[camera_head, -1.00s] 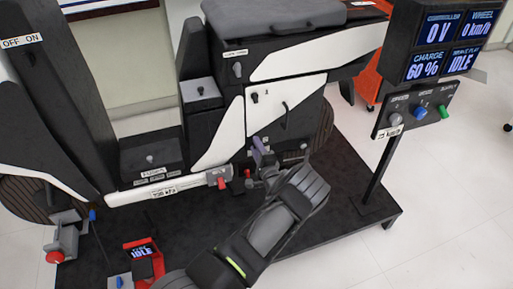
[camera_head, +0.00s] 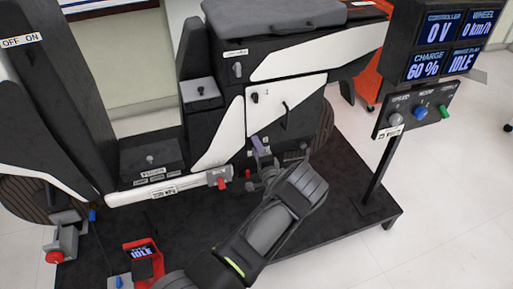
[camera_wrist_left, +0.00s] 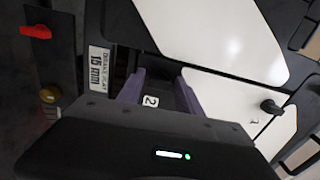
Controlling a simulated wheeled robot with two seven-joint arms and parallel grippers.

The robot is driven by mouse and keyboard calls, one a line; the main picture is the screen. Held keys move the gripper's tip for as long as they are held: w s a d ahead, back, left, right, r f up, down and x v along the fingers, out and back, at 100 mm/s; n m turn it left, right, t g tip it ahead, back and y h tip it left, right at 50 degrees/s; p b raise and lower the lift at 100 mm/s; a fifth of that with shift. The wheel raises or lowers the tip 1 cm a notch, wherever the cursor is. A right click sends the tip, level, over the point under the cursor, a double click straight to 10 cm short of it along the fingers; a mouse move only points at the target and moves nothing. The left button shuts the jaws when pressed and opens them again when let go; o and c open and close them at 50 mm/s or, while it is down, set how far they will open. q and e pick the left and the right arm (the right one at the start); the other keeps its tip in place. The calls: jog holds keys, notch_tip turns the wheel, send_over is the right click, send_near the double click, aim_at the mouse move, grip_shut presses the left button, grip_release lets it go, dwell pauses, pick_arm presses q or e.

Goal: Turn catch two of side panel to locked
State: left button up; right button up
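The side panel (camera_head: 290,118) is the white and black upright panel on the chassis, with a dark curved handle. A black turn catch (camera_head: 254,97) sits near its upper left; a black knob also shows at the right in the left wrist view (camera_wrist_left: 270,106). My left gripper (camera_head: 259,146) is at the panel's lower left edge. In the left wrist view its two purple fingers (camera_wrist_left: 163,80) stand apart, either side of a dark area with a label "2" (camera_wrist_left: 150,101). Catch two itself cannot be made out there; the gripper body hides part of the area. My right gripper is not in view.
A red knob (camera_head: 222,182) projects left of my gripper. A display post (camera_head: 378,170) stands at the right of the dark platform (camera_head: 340,225). A red-framed display (camera_head: 142,250) is at the front left. Open floor lies to the right.

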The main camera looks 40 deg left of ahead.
pick_arm(q)
jog(key=shift+o, duration=1)
jog(key=v, duration=0.7)
jog(key=shift+s+d+p, duration=0.2)
jog(key=shift+d+p, duration=0.15)
jog(key=shift+p, duration=0.05)
